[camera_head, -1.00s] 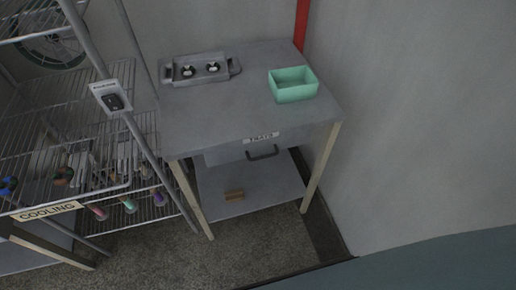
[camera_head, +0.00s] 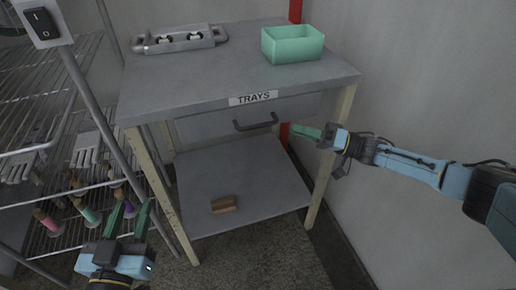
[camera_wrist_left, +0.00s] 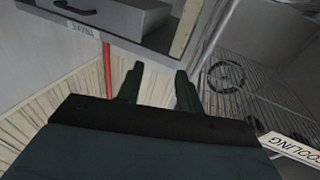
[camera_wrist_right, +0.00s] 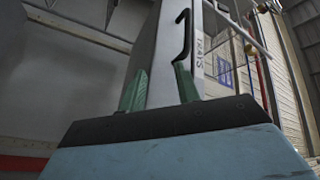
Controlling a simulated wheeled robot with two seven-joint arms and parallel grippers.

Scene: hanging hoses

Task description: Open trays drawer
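The trays drawer (camera_head: 205,125) is a grey drawer under the grey table's top and looks shut. Its dark bar handle (camera_head: 256,125) sits below the "TRAYS" label (camera_head: 253,98). My right gripper (camera_head: 304,132) is to the right of the handle, apart from it, its green fingers pointing left. In the right wrist view its fingers (camera_wrist_right: 160,88) are spread and empty, with the handle (camera_wrist_right: 182,35) beyond them. My left gripper (camera_head: 129,218) is low at the left, in front of the table, open and empty. The left wrist view also shows the drawer handle (camera_wrist_left: 75,8).
On the table top (camera_head: 225,72) stand a green bin (camera_head: 292,45) and a grey tray (camera_head: 180,39) with handles. A brown block (camera_head: 224,204) lies on the lower shelf. A wire rack (camera_head: 60,120) stands at the left, close to my left gripper. A wall bounds the right.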

